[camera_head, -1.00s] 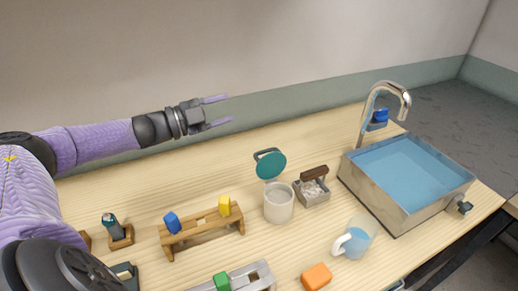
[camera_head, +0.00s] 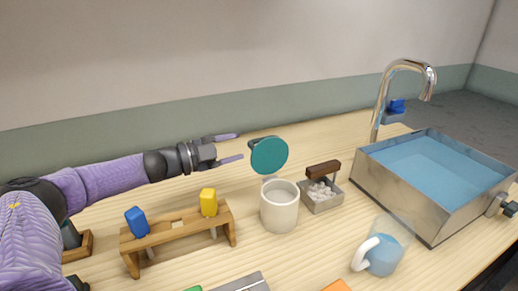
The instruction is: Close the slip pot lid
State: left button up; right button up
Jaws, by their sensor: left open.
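The slip pot (camera_head: 279,208) is a cream cylinder standing upright on the wooden table, open at the top. Its round teal lid (camera_head: 269,155) stands raised on edge at the back of the rim, with a dark handle loop behind it. My left gripper (camera_head: 240,147) comes in from the left and is open and empty. Its two purple fingers point right, with the tips just left of the lid. I cannot tell whether a fingertip touches the lid or handle. My right gripper is not in view.
A wooden rack (camera_head: 182,236) with blue and yellow blocks stands left of the pot. A metal box (camera_head: 321,195) with white pieces and a brown handle sits right. A glass mug (camera_head: 384,247) is front right, near a water-filled sink (camera_head: 430,190) with a faucet (camera_head: 405,75).

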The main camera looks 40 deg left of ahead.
aim_at(258, 141)
pick_arm(q)
jog(key=x, duration=0.6)
jog(key=shift+w+d+b, duration=0.15)
jog(key=shift+w+b, duration=0.15)
grip_shut()
jog(key=shift+r, duration=0.2)
dwell(0.3)
